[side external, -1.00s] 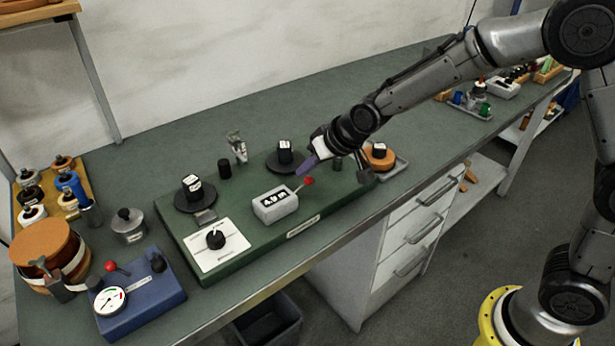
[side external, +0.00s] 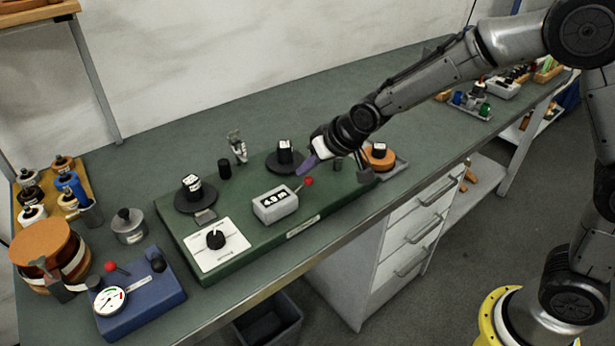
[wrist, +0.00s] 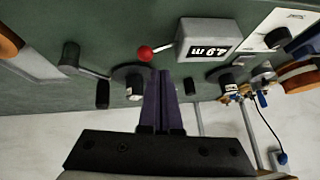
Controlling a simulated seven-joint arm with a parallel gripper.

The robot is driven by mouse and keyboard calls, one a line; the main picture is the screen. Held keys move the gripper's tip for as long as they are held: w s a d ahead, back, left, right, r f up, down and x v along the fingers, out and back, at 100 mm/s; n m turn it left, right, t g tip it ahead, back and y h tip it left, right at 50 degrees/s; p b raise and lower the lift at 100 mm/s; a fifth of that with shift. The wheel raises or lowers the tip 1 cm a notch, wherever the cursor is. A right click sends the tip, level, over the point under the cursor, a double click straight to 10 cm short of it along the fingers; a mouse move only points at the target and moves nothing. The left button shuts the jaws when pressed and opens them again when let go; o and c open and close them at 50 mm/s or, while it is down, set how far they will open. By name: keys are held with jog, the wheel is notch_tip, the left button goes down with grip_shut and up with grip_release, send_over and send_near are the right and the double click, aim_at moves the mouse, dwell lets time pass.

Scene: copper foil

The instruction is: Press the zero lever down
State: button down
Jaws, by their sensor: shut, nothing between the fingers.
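The lever with a red ball knob (side external: 308,181) sticks out from the right side of a grey display box (side external: 275,204) on the green panel. In the wrist view the red knob (wrist: 145,53) sits just beyond my fingertips and slightly left of them, and the lever's arm runs right to the display box (wrist: 207,40). My gripper (side external: 304,166) has purple fingers, shut and empty, above and beside the knob. In the wrist view the closed fingers (wrist: 158,76) point towards the panel. I cannot tell whether they touch the knob; a small gap seems to show.
The green panel (side external: 250,247) also bears black round pans with weights (side external: 285,158) and a white dial plate (side external: 218,246). A blue gauge box (side external: 140,301) with another red knob (side external: 110,266) stands at the left. An orange disc (side external: 379,158) lies right of my gripper.

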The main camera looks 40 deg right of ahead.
aim_at(308, 179)
jog(key=shift+f, duration=0.15)
dwell(0.6)
jog(key=shift+d+f, duration=0.15)
jog(key=shift+f, duration=0.1)
jog(key=shift+d+f, duration=0.2)
jog(key=shift+f, duration=0.4)
jog(key=shift+d+f, duration=0.2)
jog(key=shift+f, duration=0.35)
dwell(1.6)
jog(key=shift+a+r, duration=0.3)
jog(key=shift+r, duration=0.5)
jog(key=shift+a+r, duration=0.25)
jog(key=shift+r, duration=0.5)
jog(key=shift+a+r, duration=0.3)
jog(key=shift+r, duration=0.5)
jog(key=shift+a+r, duration=0.3)
jog(key=shift+r, duration=0.45)
jog(key=shift+a+r, duration=0.3)
jog(key=shift+r, duration=0.5)
